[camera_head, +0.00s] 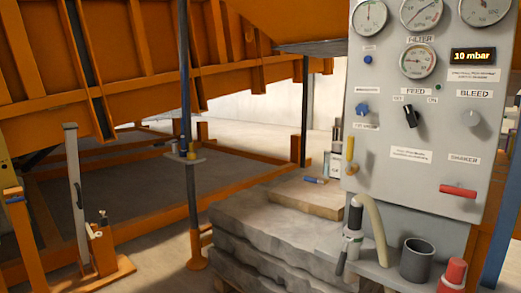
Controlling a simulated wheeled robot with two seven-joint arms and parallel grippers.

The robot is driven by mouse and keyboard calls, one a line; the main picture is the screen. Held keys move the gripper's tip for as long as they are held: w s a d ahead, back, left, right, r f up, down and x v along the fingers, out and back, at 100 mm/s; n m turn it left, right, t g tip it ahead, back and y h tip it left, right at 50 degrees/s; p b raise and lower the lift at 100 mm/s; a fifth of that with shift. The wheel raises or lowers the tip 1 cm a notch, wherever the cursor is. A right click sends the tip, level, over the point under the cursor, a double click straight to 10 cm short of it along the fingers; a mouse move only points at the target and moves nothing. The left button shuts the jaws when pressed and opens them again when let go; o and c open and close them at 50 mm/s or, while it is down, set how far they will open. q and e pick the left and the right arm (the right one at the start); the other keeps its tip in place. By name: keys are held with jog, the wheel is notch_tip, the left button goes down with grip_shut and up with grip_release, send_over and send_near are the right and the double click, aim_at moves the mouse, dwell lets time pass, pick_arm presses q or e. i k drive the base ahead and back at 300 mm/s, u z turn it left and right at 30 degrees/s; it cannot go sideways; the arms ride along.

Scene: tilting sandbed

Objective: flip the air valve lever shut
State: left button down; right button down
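A grey control panel (418,135) stands at the right. A short yellow lever (350,155) hangs roughly upright at its left edge. A red handle (458,190) lies nearly level at its lower right, beside a label that reads SHAKER. I cannot tell from the labels which of these is the air valve lever. A black FEED switch (410,116) sits mid-panel between marks that look like OFF and ON, tilted. Neither of my grippers is in view.
The panel display (473,56) reads 10 mbar. A ledge below holds a grey cup (417,260), a red-capped bottle (454,275) and a hose (373,225). Stacked grey sacks (265,245) stand left of it. A dark upright pole (187,130) and orange frame (120,60) fill the left.

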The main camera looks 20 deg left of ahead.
aim_at(351, 139)
jog(key=u, duration=0.15)
jog(key=k, duration=0.7)
jog(key=u, duration=0.4)
jog(key=i, duration=1.7)
jog(key=z, duration=0.6)
